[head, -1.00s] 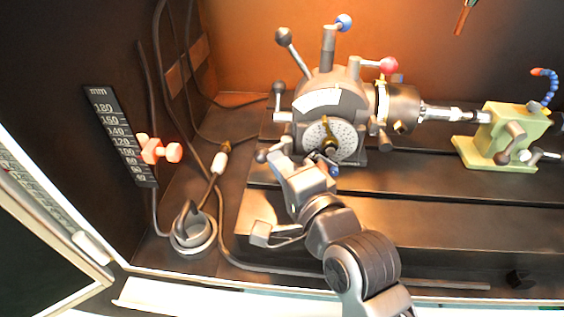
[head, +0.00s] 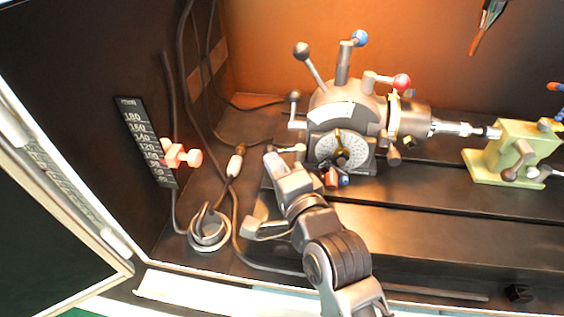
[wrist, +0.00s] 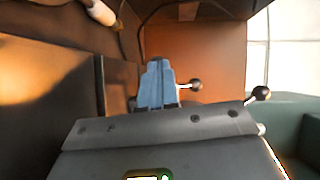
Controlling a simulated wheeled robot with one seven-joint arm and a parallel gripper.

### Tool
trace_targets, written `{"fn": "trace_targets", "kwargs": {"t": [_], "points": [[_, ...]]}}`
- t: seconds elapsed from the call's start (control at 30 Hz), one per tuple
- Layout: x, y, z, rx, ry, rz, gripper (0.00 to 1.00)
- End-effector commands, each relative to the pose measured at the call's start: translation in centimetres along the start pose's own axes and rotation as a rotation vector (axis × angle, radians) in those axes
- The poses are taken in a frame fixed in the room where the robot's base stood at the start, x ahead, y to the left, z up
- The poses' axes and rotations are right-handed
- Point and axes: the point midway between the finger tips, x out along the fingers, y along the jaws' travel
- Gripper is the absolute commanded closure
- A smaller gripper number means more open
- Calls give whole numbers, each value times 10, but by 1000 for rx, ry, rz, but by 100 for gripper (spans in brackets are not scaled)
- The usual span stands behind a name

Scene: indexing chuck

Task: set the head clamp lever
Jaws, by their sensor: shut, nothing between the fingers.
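I cannot tell which is the clamp lever. My gripper (head: 272,160) is left of the dial, below the lower lever and apart from it. In the wrist view its bluish fingers (wrist: 157,86) are shut and empty, with two black-ball levers (wrist: 196,85) (wrist: 262,93) to their right.
A green tailstock (head: 515,150) stands on the bed at the right. A cable and round base (head: 208,232) lie left of my arm. A tool tip hangs at the upper right.

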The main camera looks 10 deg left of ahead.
Motion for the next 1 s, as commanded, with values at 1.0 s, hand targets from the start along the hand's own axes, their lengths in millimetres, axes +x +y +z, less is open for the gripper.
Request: {"fn": "trace_targets", "kwargs": {"t": [1.0], "points": [[10, -2, 5, 1, -4, 0, 100]]}}
